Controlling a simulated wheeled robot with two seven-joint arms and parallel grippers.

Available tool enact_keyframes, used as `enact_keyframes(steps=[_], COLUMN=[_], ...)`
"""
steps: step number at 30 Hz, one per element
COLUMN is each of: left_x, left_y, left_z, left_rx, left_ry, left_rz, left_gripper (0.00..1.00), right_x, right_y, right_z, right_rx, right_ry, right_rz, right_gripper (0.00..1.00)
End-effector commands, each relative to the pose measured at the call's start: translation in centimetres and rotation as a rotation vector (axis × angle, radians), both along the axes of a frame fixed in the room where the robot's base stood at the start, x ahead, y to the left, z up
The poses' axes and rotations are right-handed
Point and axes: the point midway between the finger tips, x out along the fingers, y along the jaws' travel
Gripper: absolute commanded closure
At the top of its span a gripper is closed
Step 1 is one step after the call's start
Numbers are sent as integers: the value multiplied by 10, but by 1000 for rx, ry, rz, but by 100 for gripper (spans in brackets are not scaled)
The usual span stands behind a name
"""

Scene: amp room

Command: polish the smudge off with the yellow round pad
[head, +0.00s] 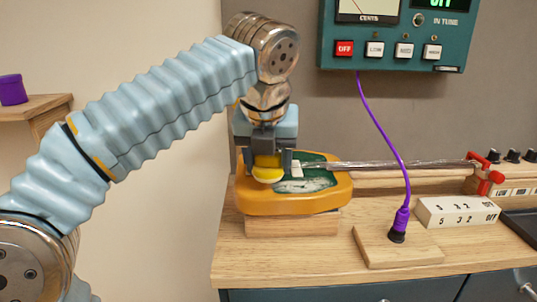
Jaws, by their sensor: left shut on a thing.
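My left gripper (267,158) points down and is shut on the yellow round pad (267,175). The pad is over the left part of an orange guitar-like body (300,204) with a dark green top plate (330,166). A pale greyish smudge (308,184) shows on the green plate, just right of the pad. I cannot tell whether the pad touches the surface. The gripper hides part of the plate behind it. My right gripper is not in view.
The body rests on a wooden block (290,224) on the workbench (300,265). Its neck (390,168) runs right to a red clamp (487,170). A purple cable (385,140) hangs from the teal tuner box (395,35) to a plug on a wooden board (398,248). A white labelled block (457,212) stands right.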

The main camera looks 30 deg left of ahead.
Motion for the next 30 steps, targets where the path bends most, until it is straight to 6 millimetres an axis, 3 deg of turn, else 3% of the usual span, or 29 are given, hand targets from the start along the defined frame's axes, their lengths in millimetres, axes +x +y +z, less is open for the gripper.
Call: enact_keyframes(steps=[30], left_x=[0], left_y=[0], left_z=[-12], left_rx=[0], left_ry=[0], left_rz=[0], left_gripper=[79], right_x=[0], right_y=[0], right_z=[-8], right_rx=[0], right_ry=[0], right_rz=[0], right_gripper=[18])
